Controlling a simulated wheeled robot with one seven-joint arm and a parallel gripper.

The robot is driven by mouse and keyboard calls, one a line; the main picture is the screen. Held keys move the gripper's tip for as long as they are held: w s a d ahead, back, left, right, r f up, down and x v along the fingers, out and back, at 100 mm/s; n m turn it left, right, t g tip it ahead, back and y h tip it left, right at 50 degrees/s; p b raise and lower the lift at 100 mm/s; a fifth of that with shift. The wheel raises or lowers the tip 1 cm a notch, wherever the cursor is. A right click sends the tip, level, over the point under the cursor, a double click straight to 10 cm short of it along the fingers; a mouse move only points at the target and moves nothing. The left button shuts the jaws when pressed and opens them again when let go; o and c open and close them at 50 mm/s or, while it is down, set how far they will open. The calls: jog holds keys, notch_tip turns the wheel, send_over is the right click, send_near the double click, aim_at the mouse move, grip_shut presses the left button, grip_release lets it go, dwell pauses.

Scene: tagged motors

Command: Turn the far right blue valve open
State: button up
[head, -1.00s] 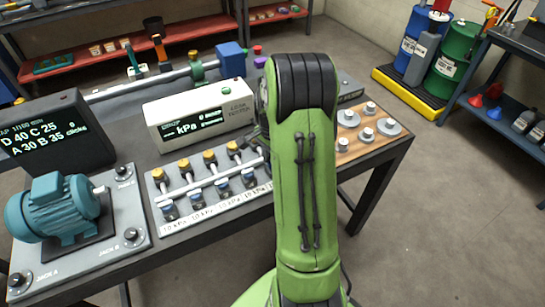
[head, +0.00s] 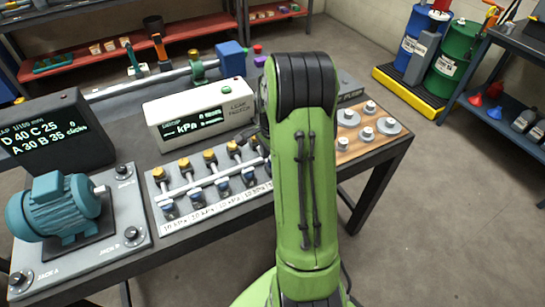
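A grey manifold plate (head: 180,226) on the workbench carries a row of valves with blue bodies, joined by a white pipe and topped with yellow caps. The leftmost blue valve (head: 169,210) and the rightmost one that I can make out (head: 249,179) show in the head view. The right end of the row runs behind my green arm, so the far right valve is at least partly hidden. A dark part that looks like my gripper (head: 249,134) shows just left of the arm, above the right end of the row. Its fingers are hidden, and I cannot tell whether it touches a valve.
A white leak tester (head: 202,112) with a kPa display stands behind the manifold. A teal motor (head: 56,208) on a jack plate and a dark display box (head: 48,130) are at left. A wooden board (head: 352,146) with metal weights lies right of my arm.

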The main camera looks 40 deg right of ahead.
notch_tip(320, 180, up, 16)
jog(key=p, duration=0.4)
jog(key=shift+f, duration=0.15)
jog(key=s+a+r+n+t, duration=0.1)
jog(key=s+a+r+n, duration=0.15)
jog(key=a, duration=0.25)
jog(key=s+a+r+n+t+h, duration=0.1)
jog(key=s+a+r+n, duration=0.1)
jog(key=a+r+n, duration=0.3)
jog(key=s+a+r+n+t, duration=0.1)
jog(key=s+a+n, duration=0.15)
jog(key=a, duration=0.35)
jog(key=s+a+f+n+t+y, duration=0.1)
jog(key=s+a+n+t, duration=0.1)
jog(key=s+a+n, duration=0.5)
jog(key=shift+s+a+f+n+t, duration=0.2)
jog(key=shift+s+f+n+t, duration=0.15)
jog(key=shift+s+n, duration=0.75)
